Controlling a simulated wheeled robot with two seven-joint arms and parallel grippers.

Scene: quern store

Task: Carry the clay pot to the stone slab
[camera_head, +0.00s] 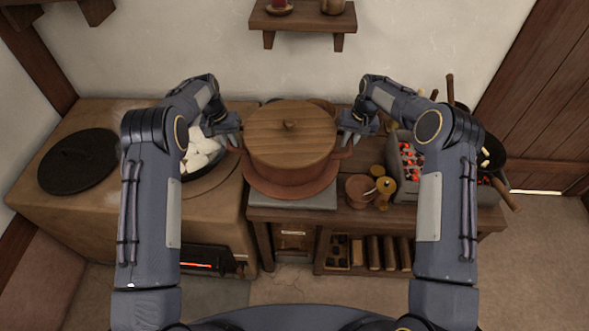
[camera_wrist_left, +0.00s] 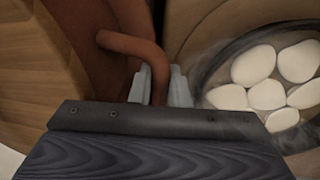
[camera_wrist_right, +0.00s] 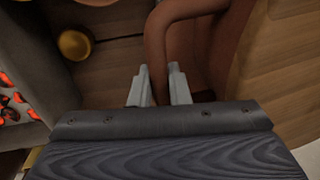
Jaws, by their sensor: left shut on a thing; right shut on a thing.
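The reddish-brown clay pot (camera_head: 290,176) wears a round wooden lid (camera_head: 290,133) with a small knob. It is over the grey stone slab (camera_head: 322,203), with a wider reddish clay disc or rim (camera_head: 258,186) showing below it. Whether the pot touches what is beneath it I cannot tell. My left gripper (camera_head: 235,141) is shut on the pot's left handle, which shows between the fingers in the left wrist view (camera_wrist_left: 158,85). My right gripper (camera_head: 346,141) is shut on the right handle, seen between the fingers in the right wrist view (camera_wrist_right: 158,85). The pot looks level.
Left is a clay stove with a pan of white, egg-like pieces (camera_head: 200,155) and a dark round lid (camera_head: 77,160). Right of the slab stand a small copper pot (camera_head: 358,190), a brass object (camera_head: 384,190) and a brazier with glowing coals (camera_head: 410,165). A wall shelf (camera_head: 303,18) hangs behind.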

